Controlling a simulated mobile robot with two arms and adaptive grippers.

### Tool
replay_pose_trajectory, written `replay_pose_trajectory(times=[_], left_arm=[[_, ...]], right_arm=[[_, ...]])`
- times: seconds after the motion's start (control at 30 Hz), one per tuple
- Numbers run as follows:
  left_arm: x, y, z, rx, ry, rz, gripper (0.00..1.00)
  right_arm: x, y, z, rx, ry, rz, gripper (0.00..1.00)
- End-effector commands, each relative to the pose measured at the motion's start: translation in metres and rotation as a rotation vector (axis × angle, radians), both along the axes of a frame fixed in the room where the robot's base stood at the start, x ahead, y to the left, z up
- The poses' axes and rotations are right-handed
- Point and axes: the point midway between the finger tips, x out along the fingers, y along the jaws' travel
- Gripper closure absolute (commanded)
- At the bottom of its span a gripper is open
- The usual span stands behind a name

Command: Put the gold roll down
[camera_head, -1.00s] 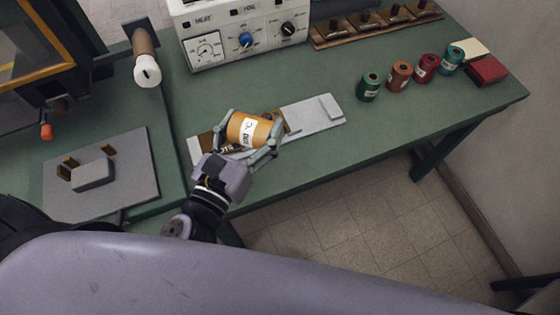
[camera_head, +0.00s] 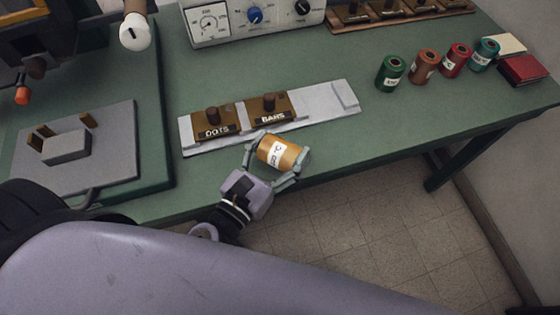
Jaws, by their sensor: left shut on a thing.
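The gold roll (camera_head: 281,153) has a white label and sits between the fingers of my left gripper (camera_head: 275,162). The gripper is shut on it. Gripper and roll are at the front edge of the green bench (camera_head: 400,130), just in front of the grey plate; I cannot tell how high above the bench they are. My right gripper is not in view.
The grey plate (camera_head: 344,95) bears blocks marked DOTS (camera_head: 214,122) and BARS (camera_head: 268,106). Green (camera_head: 390,73), copper (camera_head: 424,66), red (camera_head: 456,60) and teal (camera_head: 484,54) rolls stand at the right. The bench between plate and rolls is clear. A control box (camera_head: 230,22) stands behind.

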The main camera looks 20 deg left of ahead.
Motion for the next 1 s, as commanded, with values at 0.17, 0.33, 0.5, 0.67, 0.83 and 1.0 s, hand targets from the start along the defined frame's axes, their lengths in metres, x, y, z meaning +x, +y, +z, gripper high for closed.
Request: replay_pose_trajectory(times=[0.17, 0.33, 0.5, 0.67, 0.83, 1.0], left_arm=[[0.0, 0.0, -0.032, 0.0, 0.001, 0.001, 0.67], [0.0, 0.0, -0.039, -0.001, 0.0, 0.001, 0.67], [0.0, 0.0, -0.037, 0.0, 0.0, 0.0, 0.67], [0.0, 0.0, -0.043, 0.0, 0.0, 0.0, 0.67], [0.0, 0.0, -0.041, 0.0, 0.001, 0.0, 0.19], [0.0, 0.0, -0.041, 0.0, 0.001, 0.0, 0.09]], right_arm=[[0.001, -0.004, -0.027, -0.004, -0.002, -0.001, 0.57], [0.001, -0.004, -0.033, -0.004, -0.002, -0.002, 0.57], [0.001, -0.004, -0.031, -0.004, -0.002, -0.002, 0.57], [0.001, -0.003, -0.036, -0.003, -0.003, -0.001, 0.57], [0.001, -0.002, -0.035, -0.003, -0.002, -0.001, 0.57], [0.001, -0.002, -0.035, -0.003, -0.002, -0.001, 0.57]])
